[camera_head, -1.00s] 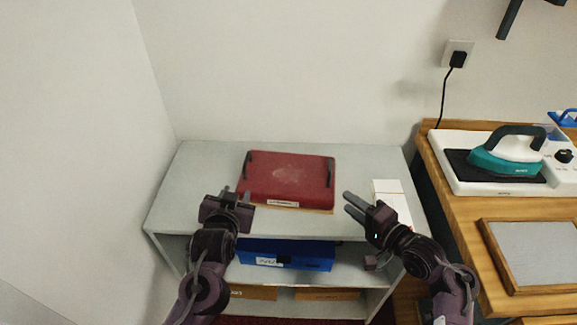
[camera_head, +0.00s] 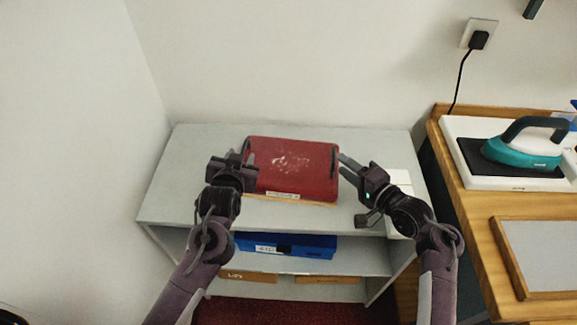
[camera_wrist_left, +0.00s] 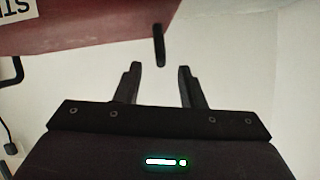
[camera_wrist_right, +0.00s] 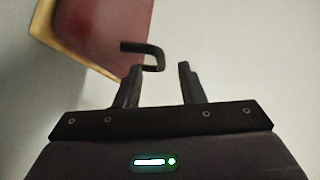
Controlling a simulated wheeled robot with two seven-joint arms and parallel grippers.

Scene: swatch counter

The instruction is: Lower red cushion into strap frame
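The red cushion (camera_head: 292,165) lies flat on the grey shelf top, with a tan edge under it, a white label on its front and a dark handle at each side. My left gripper (camera_head: 237,157) is at its left side, open; in the left wrist view the left handle (camera_wrist_left: 159,45) hangs just beyond the gap between the fingertips. My right gripper (camera_head: 345,168) is at its right side, open; in the right wrist view the right handle (camera_wrist_right: 156,58) is at the fingertips, nearer the left finger. No strap frame can be made out for certain.
A blue box (camera_head: 310,245) sits on the lower shelf. A white box (camera_head: 399,180) is on the shelf top behind my right gripper. At right, a wooden table (camera_head: 478,230) holds a teal iron (camera_head: 525,147) and a wood-edged grey panel (camera_head: 545,255). A wall stands close at left.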

